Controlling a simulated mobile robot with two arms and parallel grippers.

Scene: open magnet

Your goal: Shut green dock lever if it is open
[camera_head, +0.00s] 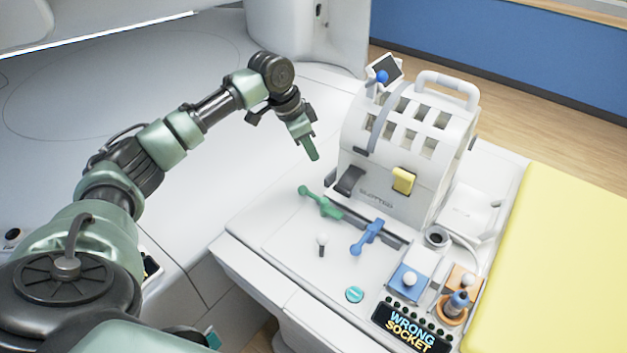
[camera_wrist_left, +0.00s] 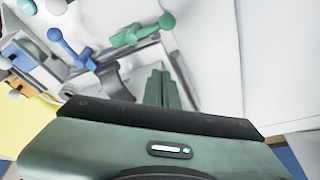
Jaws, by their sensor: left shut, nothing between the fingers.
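The green dock lever (camera_head: 320,202) is on the white deck in front of the slotted machine. Its handle points to the left and back, away from the machine's front, with the ball at its left end. It also shows in the left wrist view (camera_wrist_left: 128,36), beyond the fingers. My left gripper (camera_head: 313,156) is shut and empty, held above and behind the green lever, apart from it. Its green fingers show together in the left wrist view (camera_wrist_left: 162,86). My right gripper is not in view.
A blue lever (camera_head: 367,238) lies right of the green one, its ball toward the front. The white slotted machine (camera_head: 402,145) stands behind them. A white-knobbed pin (camera_head: 322,242) and a "WRONG SOCKET" sign (camera_head: 410,327) are in front. A yellow pad (camera_head: 560,265) is at right.

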